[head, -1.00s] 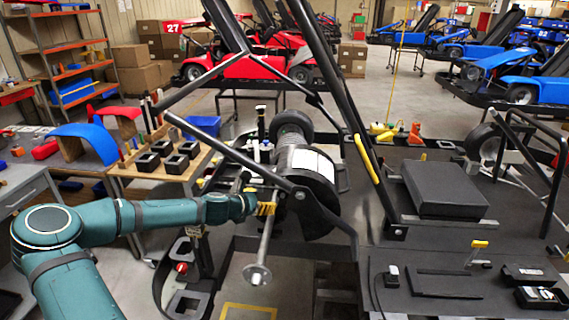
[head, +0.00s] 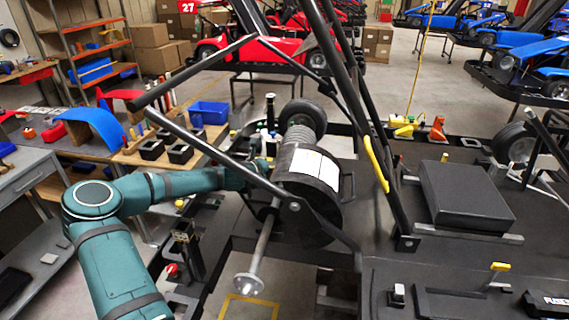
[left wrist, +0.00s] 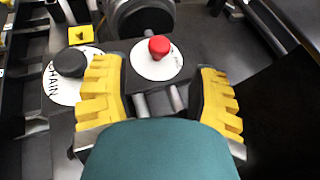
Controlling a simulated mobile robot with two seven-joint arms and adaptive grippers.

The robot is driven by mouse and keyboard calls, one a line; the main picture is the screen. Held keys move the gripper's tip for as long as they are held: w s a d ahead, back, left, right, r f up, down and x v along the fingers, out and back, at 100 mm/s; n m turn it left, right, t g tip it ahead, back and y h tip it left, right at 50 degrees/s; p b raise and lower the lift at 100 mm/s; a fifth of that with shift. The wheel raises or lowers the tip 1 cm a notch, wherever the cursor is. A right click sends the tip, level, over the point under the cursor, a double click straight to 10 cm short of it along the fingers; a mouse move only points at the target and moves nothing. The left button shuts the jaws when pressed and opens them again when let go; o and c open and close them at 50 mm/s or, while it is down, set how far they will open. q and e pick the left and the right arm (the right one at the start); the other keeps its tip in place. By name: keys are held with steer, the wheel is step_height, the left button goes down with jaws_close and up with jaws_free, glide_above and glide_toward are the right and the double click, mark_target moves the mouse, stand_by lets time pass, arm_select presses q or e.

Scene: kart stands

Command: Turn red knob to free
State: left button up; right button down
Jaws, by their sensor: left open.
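The red knob (left wrist: 159,46) sits on a round white dial plate (left wrist: 150,66) in the left wrist view; the plate's lettering is too small to read. My left gripper (left wrist: 160,88) is open, with its yellow fingers to the left and right of the knob's plate and nearer the camera. The knob stands ahead of the gap between them, untouched. In the head view my left gripper (head: 262,166) is mostly hidden behind a black frame bar, beside the black drum (head: 310,180). I cannot make out the red knob there. My right gripper is not in view.
A black knob (left wrist: 70,62) on a white plate marked CHAIN is close to the left finger. A slanted black bar (head: 215,150) crosses in front of my arm. A metal rod with a flange (head: 250,283) stands below the drum. A workbench (head: 125,158) is at left.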

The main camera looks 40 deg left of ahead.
arm_select(q)
steer(key=p+x, duration=0.1)
steer(key=x, duration=0.7)
steer(key=shift+r, duration=0.1)
steer(key=shift+c, duration=0.4)
jaws_close()
